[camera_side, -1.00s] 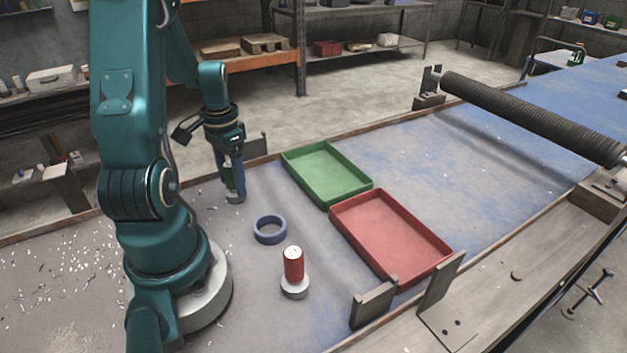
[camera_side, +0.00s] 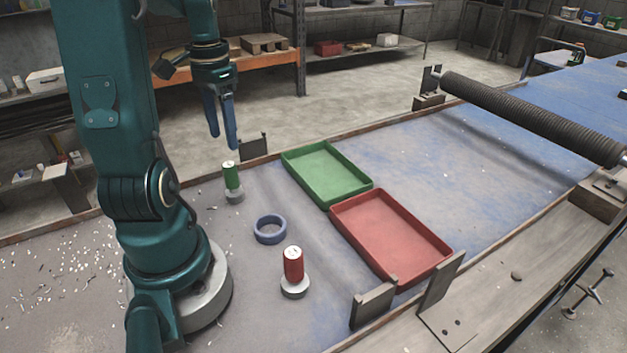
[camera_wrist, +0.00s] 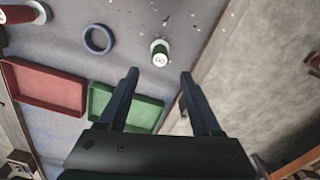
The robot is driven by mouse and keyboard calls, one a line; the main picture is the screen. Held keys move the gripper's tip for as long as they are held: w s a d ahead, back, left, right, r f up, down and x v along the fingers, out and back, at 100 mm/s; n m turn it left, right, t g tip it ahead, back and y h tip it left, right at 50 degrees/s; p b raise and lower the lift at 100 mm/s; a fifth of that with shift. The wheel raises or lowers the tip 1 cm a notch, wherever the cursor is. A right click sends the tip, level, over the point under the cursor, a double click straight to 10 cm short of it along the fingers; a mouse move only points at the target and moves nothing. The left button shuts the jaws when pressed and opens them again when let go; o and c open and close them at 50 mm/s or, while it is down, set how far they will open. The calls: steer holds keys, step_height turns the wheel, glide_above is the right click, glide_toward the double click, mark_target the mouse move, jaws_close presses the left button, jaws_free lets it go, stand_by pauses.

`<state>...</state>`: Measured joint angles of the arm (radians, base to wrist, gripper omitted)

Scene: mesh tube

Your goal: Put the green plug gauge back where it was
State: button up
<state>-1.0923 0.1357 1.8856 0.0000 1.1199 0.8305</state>
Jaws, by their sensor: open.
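The green plug gauge (camera_side: 231,175) stands upright on a small grey round base (camera_side: 235,197) at the back left of the table. It also shows in the wrist view (camera_wrist: 160,55), ahead of the fingertips and apart from them. My gripper (camera_side: 222,142) is open and empty, above the green plug gauge. Its two fingers are spread in the wrist view (camera_wrist: 159,75). A red plug gauge (camera_side: 293,263) stands upright on a similar grey base (camera_side: 295,288) nearer the front.
A blue ring (camera_side: 270,230) lies between the two gauges. A green tray (camera_side: 285,165) and a red tray (camera_side: 337,222) sit to the right, both empty. A dark ribbed roller (camera_side: 530,115) spans the right side. A dark upright plate (camera_side: 252,146) stands at the back edge.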

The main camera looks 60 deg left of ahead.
steer(key=shift+r, duration=0.35)
steer(key=shift+w+d+r, duration=0.15)
steer(key=shift+d+r, duration=0.05)
steer(key=d+r+m+t, duration=0.2)
steer(key=d+t, duration=0.3)
steer(key=d, duration=1.8)
steer(key=shift+w+r+m+t, duration=0.3)
steer(key=shift+w+m, duration=0.1)
steer(key=shift+m, duration=0.1)
